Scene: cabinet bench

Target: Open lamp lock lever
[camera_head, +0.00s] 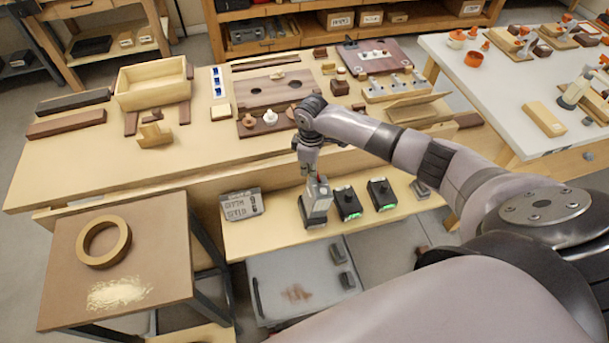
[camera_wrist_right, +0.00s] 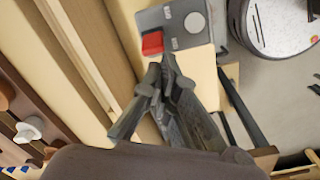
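A grey box (camera_head: 317,204) stands on the low front shelf, just below my right gripper (camera_head: 311,175). In the right wrist view the box (camera_wrist_right: 182,27) has printed labels, a round pale knob (camera_wrist_right: 194,22) and a red piece (camera_wrist_right: 152,43), which may be the lock lever. My right gripper (camera_wrist_right: 160,78) shows there with its fingertips together, close beside the red piece. I cannot tell whether they touch it, and nothing shows between the fingers. No part is clearly recognisable as a lamp. My left gripper is not in view.
Two black boxes with green lights (camera_head: 349,203) (camera_head: 382,194) stand right of the grey box. A grey display unit (camera_head: 242,204) stands to its left. The wooden bench (camera_head: 190,168) behind carries trays and boards. A side table (camera_head: 160,235) holds a tape ring (camera_head: 128,242).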

